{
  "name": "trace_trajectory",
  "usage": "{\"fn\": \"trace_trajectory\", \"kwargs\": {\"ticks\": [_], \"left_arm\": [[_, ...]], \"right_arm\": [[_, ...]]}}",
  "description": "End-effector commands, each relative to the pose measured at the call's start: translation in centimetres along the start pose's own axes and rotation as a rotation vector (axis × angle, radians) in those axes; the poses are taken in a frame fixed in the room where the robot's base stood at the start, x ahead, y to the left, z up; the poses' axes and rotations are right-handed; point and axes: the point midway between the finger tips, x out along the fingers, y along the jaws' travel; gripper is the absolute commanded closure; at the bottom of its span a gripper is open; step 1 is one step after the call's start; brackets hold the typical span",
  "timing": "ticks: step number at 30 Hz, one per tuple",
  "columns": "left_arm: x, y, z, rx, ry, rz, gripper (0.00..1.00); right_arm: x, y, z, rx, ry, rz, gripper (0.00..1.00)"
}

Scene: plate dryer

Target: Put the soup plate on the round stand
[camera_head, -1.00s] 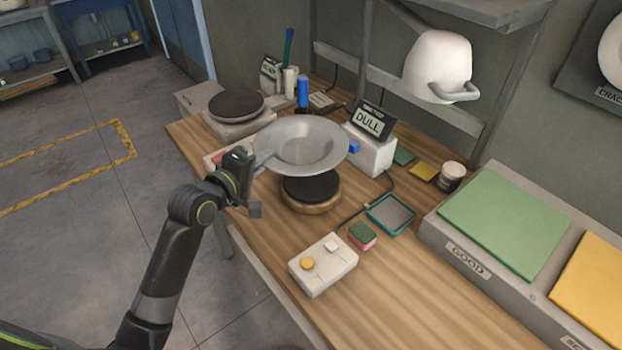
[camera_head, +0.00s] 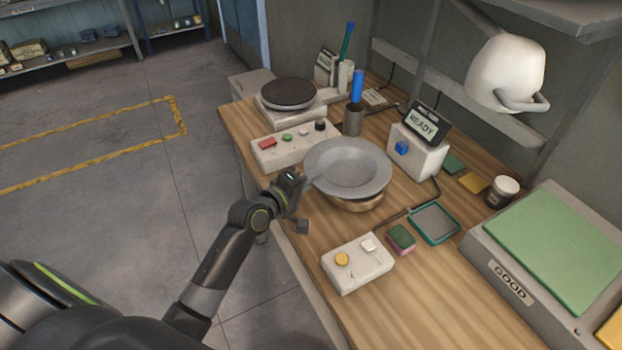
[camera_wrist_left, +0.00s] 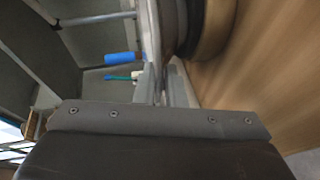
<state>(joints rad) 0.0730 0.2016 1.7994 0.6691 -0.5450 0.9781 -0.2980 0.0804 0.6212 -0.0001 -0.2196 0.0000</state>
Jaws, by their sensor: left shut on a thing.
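The grey soup plate (camera_head: 350,166) is level over the round stand (camera_head: 362,204) and covers most of it in the head view. Only the stand's wooden front rim shows there. My left gripper (camera_head: 306,186) is shut on the plate's near-left rim. In the left wrist view the plate (camera_wrist_left: 151,35) is edge-on between the fingers (camera_wrist_left: 160,88), close beside the stand's dark top and wooden side (camera_wrist_left: 213,30). I cannot tell whether plate and stand touch. My right gripper is not in view.
A box with a "READY" display (camera_head: 422,125) stands behind the plate. A button panel (camera_head: 293,145) is to the left, and a control box (camera_head: 357,264), sponge (camera_head: 401,238) and green-rimmed tray (camera_head: 434,223) are in front and right. A dark round plate (camera_head: 289,93) sits farther back.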

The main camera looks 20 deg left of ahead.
Motion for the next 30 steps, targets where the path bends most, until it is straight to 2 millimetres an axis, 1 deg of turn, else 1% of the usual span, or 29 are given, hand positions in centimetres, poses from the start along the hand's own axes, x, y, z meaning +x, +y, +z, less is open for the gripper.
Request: {"fn": "trace_trajectory", "kwargs": {"ticks": [2, 6, 7, 12, 23, 26, 30], "left_arm": [[0.0, 0.3, 0.0, 0.0, 0.001, 0.006, 1.0], [0.1, -0.1, 0.0, -0.001, 0.0, 0.005, 1.0], [0.1, -0.3, 0.1, 0.0, 0.0, 0.0, 0.89], [0.0, -0.2, 0.0, 0.0, 0.0, 0.0, 0.68], [-0.2, 0.1, 0.0, 0.001, 0.0, -0.001, 0.68], [-1.3, -0.1, -0.1, 0.002, 0.001, -0.002, 0.68], [-3.8, -0.1, 0.0, 0.003, 0.0, -0.003, 0.68]], "right_arm": [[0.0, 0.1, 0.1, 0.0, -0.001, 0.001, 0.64], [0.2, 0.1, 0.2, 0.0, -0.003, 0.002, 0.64], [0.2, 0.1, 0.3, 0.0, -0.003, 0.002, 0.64], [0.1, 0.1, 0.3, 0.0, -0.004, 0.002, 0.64], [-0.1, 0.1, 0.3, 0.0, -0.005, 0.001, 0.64], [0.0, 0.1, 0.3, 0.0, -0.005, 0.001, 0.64], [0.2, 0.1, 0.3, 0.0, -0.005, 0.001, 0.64]]}}
